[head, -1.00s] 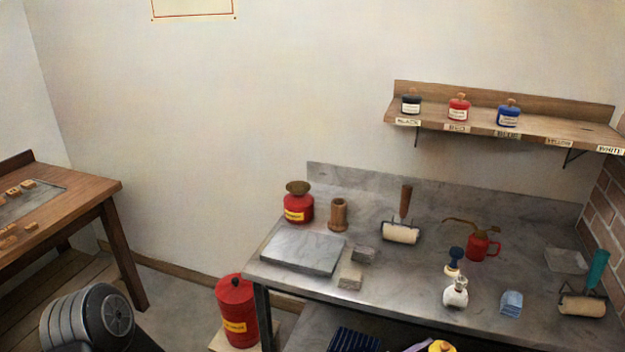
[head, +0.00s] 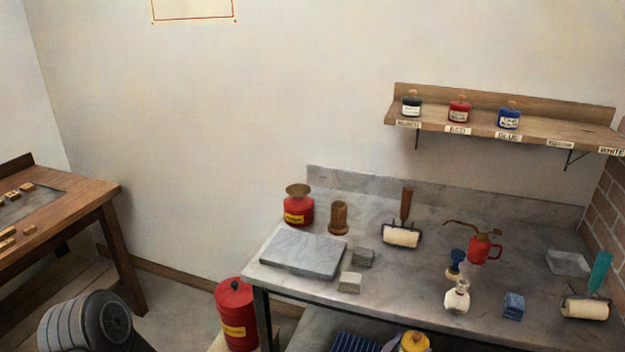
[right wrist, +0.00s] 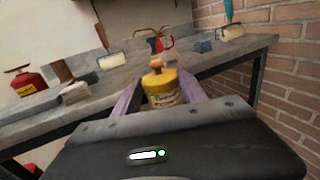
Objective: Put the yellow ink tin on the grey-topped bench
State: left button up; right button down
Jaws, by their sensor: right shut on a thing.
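The yellow ink tin (right wrist: 162,91) has a label and a knob on its lid, and is held upright between the purple fingers of my right gripper (right wrist: 160,98) in the right wrist view. Its yellow top also shows at the bottom edge of the head view (head: 414,342), in front of the bench's front edge, beside a purple finger. The grey-topped bench (head: 400,275) fills the lower right of the head view; its top also shows beyond the tin in the right wrist view (right wrist: 120,82). My left gripper is not in view.
Bare top lies between slab and bottle. A wall shelf (head: 500,128) holds black, red and blue tins.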

jog(key=n+t+y, duration=0.1)
jog(key=s+n+t+y, duration=0.1)
jog(key=shift+f+y, duration=0.1)
jog(key=shift+y, duration=0.3)
dwell(0.3)
jog(key=w+a+r, duration=0.3)
jog(key=a+r, duration=0.3)
jog(key=a, duration=0.4)
jog(key=w+a+r, duration=0.3)
jog(key=a+r, duration=0.3)
jog(key=a, duration=0.3)
jog(key=shift+a, duration=0.35)
